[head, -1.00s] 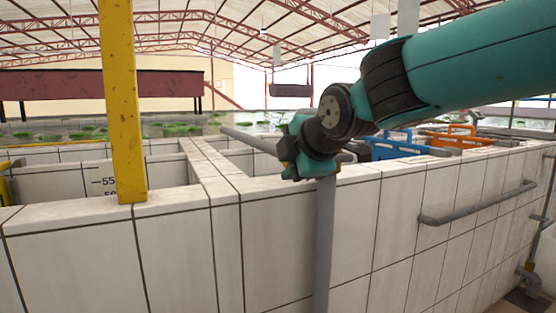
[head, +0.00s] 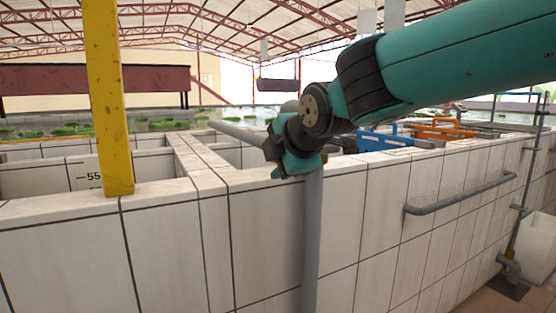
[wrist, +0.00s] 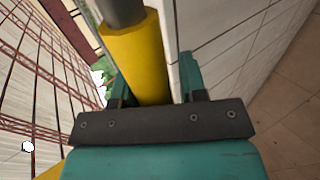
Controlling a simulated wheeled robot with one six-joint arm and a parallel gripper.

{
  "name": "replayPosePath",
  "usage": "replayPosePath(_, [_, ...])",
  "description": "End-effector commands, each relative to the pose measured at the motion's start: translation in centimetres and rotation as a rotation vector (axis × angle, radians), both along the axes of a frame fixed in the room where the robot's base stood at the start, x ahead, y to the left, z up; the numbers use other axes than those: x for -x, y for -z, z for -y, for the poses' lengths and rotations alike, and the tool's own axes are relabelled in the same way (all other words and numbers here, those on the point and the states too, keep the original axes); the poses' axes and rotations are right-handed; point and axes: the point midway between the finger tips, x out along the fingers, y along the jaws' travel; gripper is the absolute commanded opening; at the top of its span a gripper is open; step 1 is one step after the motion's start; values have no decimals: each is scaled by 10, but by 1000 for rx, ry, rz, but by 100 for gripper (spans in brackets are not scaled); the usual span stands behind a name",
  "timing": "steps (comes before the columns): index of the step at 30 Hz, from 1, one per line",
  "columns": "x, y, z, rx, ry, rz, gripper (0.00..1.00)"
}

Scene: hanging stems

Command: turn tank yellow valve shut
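In the wrist view a yellow cylinder, seemingly the yellow valve's grip (wrist: 138,60), surrounds the end of a grey bar. My gripper (wrist: 148,68) has one finger on each side of this yellow piece in the picture. A pale strip shows between it and the right finger, so the gripper looks open; whether the left finger touches it I cannot tell. The valve's body is not visible. In the head view my wrist hangs over the tiled tank wall (head: 265,235), by an upright grey pipe (head: 313,240).
A yellow post (head: 108,110) stands on the wall top at the left. A grey rail (head: 455,198) runs along the wall's right side. Blue (head: 378,140) and orange (head: 440,130) frames sit on the wall behind my arm. Floor is open at the lower right.

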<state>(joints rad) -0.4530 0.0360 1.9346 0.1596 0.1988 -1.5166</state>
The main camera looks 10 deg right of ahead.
Motion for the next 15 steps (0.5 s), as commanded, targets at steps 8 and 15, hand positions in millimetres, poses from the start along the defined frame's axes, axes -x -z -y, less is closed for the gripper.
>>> replayPosePath(8, [17, -16, 5, -4, 1, 6, 39])
replayPosePath(15, [65, -49, 17, -4, -1, 6, 39])
